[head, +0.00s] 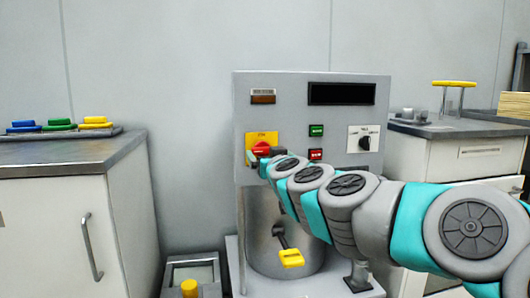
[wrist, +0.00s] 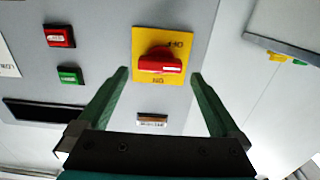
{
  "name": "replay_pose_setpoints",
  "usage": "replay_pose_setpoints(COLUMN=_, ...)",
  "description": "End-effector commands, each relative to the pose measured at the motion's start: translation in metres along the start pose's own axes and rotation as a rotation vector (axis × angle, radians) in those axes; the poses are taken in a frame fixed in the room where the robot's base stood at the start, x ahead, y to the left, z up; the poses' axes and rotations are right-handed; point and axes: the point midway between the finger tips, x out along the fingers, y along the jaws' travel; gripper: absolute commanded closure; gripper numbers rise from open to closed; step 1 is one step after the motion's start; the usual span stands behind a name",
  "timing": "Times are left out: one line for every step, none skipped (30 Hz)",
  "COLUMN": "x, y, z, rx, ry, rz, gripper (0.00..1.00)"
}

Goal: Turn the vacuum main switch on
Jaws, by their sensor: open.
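The vacuum main switch is a red rotary knob (head: 261,149) on a yellow plate (head: 268,136), at the left of the grey machine panel (head: 280,113). In the wrist view, which is upside down, the red knob (wrist: 160,63) lies with its grip bar crosswise. OFF and ON labels show on the yellow plate (wrist: 147,38). My gripper (wrist: 160,73) is open and empty, with its green fingertips to either side of the knob in the picture. I cannot tell whether they touch it. In the head view, my wrist hides most of the gripper.
A green button (head: 316,130), a red button (head: 315,155) and a black selector (head: 365,143) sit right of the switch. A dark display (head: 341,94) is above. A yellow-handled lever (head: 291,258) sticks out below my arm. Cabinets (head: 65,215) flank the machine.

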Motion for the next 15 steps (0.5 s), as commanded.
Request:
replay_pose_setpoints(x=0.008, y=0.0, z=0.001, rx=0.001, ry=-0.001, rz=0.0, gripper=0.0)
replay_pose_setpoints(x=0.012, y=0.0, z=0.001, rx=0.001, ry=-0.001, rz=0.001, gripper=0.0)
replay_pose_setpoints(x=0.017, y=0.0, z=0.002, rx=0.002, ry=-0.002, rz=0.001, gripper=0.0)
replay_pose_setpoints(x=0.021, y=0.0, z=0.002, rx=0.002, ry=-0.002, rz=0.0, gripper=0.0)
replay_pose_setpoints(x=0.024, y=-0.001, z=0.002, rx=0.002, ry=-0.002, rz=-0.001, gripper=0.0)
replay_pose_setpoints(x=0.027, y=-0.001, z=0.001, rx=0.002, ry=-0.002, rz=-0.002, gripper=0.0)
replay_pose_setpoints(x=0.029, y=-0.001, z=0.001, rx=0.002, ry=-0.002, rz=-0.003, gripper=0.0)
replay_pose_setpoints(x=0.032, y=-0.001, z=0.001, rx=0.002, ry=-0.001, rz=-0.003, gripper=0.0)
replay_pose_setpoints(x=0.034, y=-0.001, z=0.0, rx=0.002, ry=-0.001, rz=-0.002, gripper=0.0)
replay_pose_setpoints(x=0.035, y=0.0, z=0.0, rx=0.002, ry=0.0, rz=-0.002, gripper=0.0)
replay_pose_setpoints(x=0.037, y=0.0, z=0.0, rx=0.002, ry=0.0, rz=-0.001, gripper=0.0)
replay_pose_setpoints(x=0.038, y=0.0, z=0.0, rx=0.001, ry=0.0, rz=-0.001, gripper=0.0)
replay_pose_setpoints(x=0.039, y=0.0, z=0.0, rx=0.001, ry=0.0, rz=-0.001, gripper=0.0)
replay_pose_setpoints(x=0.039, y=0.0, z=0.0, rx=0.001, ry=0.0, rz=-0.001, gripper=0.0)
replay_pose_setpoints(x=0.039, y=0.0, z=0.0, rx=0.0, ry=0.0, rz=-0.001, gripper=0.0)
